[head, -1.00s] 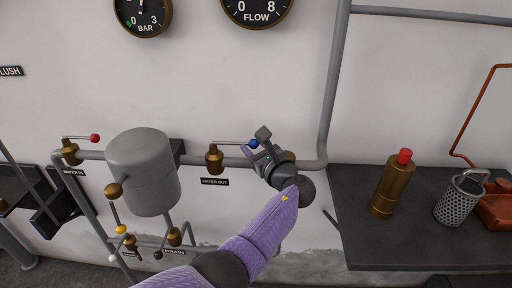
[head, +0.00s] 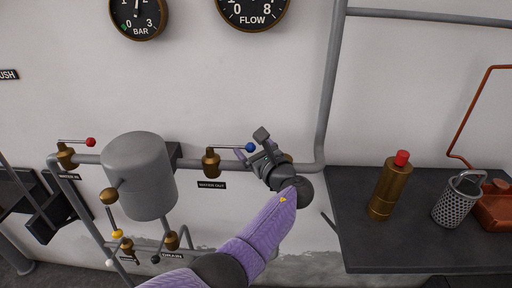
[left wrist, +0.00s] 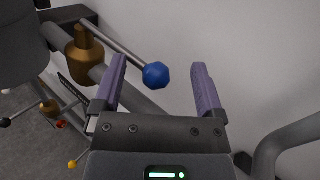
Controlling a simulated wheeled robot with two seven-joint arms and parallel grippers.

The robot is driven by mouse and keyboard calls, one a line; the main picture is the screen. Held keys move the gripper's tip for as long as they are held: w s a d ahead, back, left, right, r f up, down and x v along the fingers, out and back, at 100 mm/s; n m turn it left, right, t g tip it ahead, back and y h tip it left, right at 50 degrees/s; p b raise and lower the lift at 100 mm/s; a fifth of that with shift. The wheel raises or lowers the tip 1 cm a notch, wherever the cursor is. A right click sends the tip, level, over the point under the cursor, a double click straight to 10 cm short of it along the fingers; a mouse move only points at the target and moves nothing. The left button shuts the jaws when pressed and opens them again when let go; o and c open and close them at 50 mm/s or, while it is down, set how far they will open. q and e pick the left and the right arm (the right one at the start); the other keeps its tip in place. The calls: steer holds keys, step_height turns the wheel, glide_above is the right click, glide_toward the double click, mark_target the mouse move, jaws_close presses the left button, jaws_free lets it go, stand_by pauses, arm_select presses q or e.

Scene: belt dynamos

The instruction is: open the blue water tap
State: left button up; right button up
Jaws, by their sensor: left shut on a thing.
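The blue water tap has a brass body (head: 211,163) on the grey pipe, above the WATER OUT label (head: 212,185). Its thin lever points right, roughly along the pipe, and ends in a blue knob (head: 250,147). In the left wrist view the knob (left wrist: 157,75) lies between the two purple fingers of my left gripper (left wrist: 160,78). My left gripper (head: 254,153) is shut on the lever's knob end; the exact contact is hard to see. My right gripper is not in view.
A grey tank (head: 138,170) stands left of the tap. A red-knobbed tap (head: 90,142) and a yellow-knobbed lever (head: 117,234) are farther left. A dark shelf (head: 400,252) at right holds a brass bottle (head: 390,188) and perforated basket (head: 455,203). Gauges (head: 137,14) hang above.

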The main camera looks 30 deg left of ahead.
arm_select(q)
steer(key=p+v, duration=0.2)
steer(key=v, duration=0.1)
steer(key=shift+s+a, duration=0.1)
steer(key=shift+s, duration=0.05)
steer(key=v, duration=0.7)
steer(key=shift+p, duration=0.4)
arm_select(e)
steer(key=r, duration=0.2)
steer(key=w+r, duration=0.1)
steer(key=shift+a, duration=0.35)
arm_select(q)
steer(key=shift+f, duration=0.1)
